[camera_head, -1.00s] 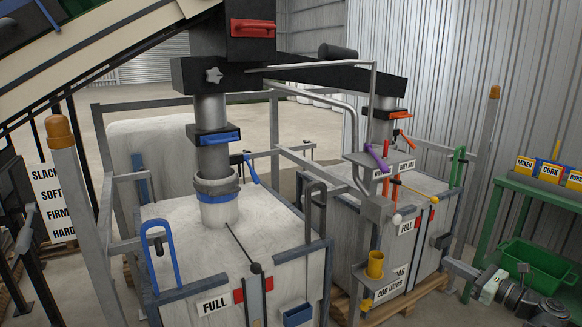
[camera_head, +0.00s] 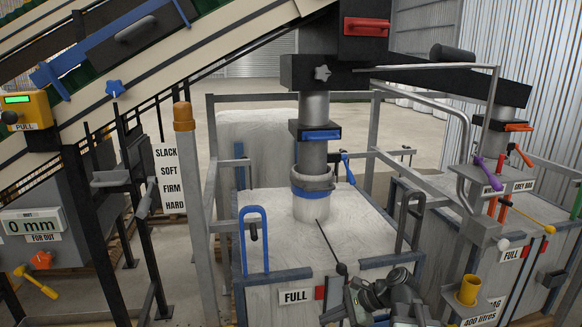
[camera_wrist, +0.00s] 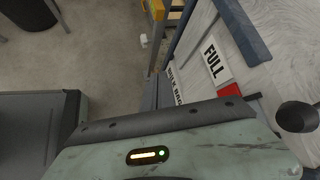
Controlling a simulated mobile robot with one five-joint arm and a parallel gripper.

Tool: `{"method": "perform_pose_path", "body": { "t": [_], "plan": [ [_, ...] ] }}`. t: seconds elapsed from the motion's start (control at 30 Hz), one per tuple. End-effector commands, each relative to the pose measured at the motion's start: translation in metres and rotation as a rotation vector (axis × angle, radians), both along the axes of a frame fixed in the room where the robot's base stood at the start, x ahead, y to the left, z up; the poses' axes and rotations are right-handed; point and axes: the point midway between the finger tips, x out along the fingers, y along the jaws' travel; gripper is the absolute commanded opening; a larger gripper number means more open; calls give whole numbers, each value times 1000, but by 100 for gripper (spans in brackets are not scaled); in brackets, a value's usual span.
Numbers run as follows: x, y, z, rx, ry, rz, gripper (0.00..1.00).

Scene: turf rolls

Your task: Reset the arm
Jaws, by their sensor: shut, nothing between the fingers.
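My arm (camera_head: 385,292) shows at the bottom middle of the head view, in front of the near white bag marked FULL. Its folded links are grey-green and black. My gripper (camera_head: 332,315) is low at the left of the arm, small and partly cut off by the lower edge; it is shut and holds nothing. In the wrist view, a pale green housing with a lit orange bar and a green light fills the bottom; the fingertips are not clear there.
The near bag's FULL label (camera_head: 295,296) is close to my arm; it also shows in the wrist view (camera_wrist: 215,61). A yellow cup (camera_head: 468,290) stands at right. A post with an orange cap (camera_head: 184,118) and a conveyor (camera_head: 150,75) are at left. Bare floor shows between post and panel.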

Motion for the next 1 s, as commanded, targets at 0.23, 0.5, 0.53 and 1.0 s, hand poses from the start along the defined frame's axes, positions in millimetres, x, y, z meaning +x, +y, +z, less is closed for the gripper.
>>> {"method": "perform_pose_path", "body": {
  "t": [0.23,0.5,0.53,1.0],
  "plan": [
    [-43,33,-59,-464,-192,563,0],
    [-55,-53,-78,-818,-305,1117,0],
    [-55,-57,-78,-830,-319,1177,0],
    [-55,-55,73,-817,-369,1277,0]
  ]
}}
